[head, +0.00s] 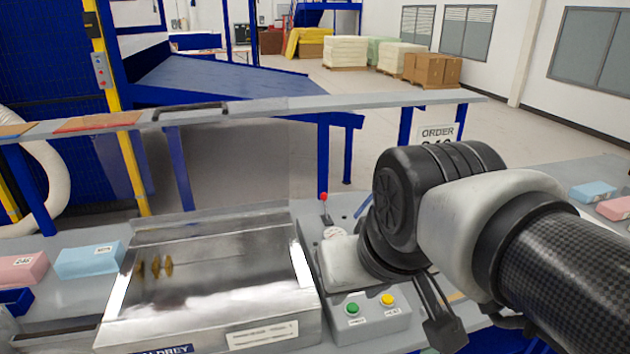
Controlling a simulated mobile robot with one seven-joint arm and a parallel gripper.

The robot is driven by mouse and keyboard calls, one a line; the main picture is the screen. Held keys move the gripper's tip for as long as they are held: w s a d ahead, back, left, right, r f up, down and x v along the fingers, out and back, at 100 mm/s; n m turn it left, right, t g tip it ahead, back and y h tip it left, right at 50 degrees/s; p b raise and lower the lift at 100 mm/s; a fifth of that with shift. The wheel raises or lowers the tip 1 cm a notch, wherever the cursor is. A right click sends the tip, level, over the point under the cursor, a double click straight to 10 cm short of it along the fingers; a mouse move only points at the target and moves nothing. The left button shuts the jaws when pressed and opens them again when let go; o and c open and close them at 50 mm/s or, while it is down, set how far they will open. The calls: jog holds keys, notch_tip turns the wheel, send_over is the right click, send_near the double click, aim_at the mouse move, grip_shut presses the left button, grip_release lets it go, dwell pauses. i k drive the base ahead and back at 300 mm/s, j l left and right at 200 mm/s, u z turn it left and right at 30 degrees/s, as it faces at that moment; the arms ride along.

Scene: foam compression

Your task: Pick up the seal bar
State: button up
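I cannot pick out the seal bar with certainty. An open, shiny metal chamber machine (215,312) stands on the bench at left centre, with several small brass-coloured parts at the left inside it. My gripper (440,318) points down to the right of the machine's button box. One dark finger shows, and the rest is hidden by my wrist and arm. I cannot see anything held, nor how far the fingers are apart.
The button box (370,318) has a green and a yellow button. A red-knobbed lever (323,197) stands behind it. Blue (90,260) and pink (22,268) blocks lie at left; a blue block (593,191) lies at right. A raised grey rail (260,108) crosses behind the bench.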

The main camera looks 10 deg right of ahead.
aim_at(458, 298)
jog(key=i+l, duration=0.1)
jog(key=l, duration=0.85)
jog(key=i+l, duration=0.1)
jog(key=l, duration=0.85)
jog(key=u, duration=0.05)
